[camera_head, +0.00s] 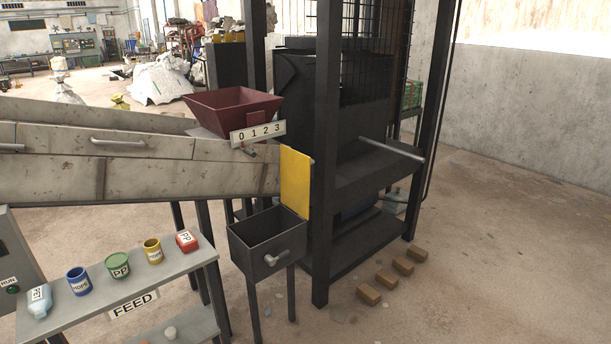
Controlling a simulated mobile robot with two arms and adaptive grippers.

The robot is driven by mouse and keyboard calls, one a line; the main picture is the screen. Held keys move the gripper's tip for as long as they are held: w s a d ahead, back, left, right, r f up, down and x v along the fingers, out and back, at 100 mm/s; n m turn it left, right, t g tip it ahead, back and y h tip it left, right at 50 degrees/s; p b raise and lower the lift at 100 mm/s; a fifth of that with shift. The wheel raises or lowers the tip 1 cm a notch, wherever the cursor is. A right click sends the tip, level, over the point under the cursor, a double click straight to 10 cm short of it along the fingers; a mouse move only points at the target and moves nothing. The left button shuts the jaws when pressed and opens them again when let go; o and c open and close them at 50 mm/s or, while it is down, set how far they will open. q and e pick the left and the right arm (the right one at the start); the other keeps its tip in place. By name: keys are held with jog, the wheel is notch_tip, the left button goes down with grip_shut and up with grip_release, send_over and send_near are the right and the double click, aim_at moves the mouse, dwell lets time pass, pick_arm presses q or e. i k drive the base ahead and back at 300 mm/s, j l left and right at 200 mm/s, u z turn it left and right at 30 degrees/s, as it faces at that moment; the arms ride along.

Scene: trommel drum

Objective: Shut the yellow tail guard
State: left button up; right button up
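The yellow tail guard (295,182) is a flat upright panel at the right end of the grey conveyor trough (140,165). It stands beside a black post of the dark machine frame (325,150), just above and behind a dark open bin (268,240). I cannot tell from this view whether it is shut or how far it stands from the trough end. Neither of my grippers is in view.
A red hopper (232,108) with a 0 1 2 3 scale sits over the trough. A FEED shelf (130,290) holds several labelled containers at lower left. Several small brown blocks (386,277) lie on the floor. Open floor (500,240) lies at right.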

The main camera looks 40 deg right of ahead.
aim_at(295, 165)
jog(key=l, duration=0.65)
jog(key=l+u, duration=0.1)
jog(key=l, duration=1.15)
jog(key=k+l+u, duration=0.1)
jog(key=l, duration=1.15)
jog(key=k+l+u, duration=0.1)
jog(key=l, duration=0.55)
jog(key=k+l+u, duration=0.1)
jog(key=l, duration=0.5)
jog(key=k+l, duration=0.1)
jog(key=l, duration=0.5)
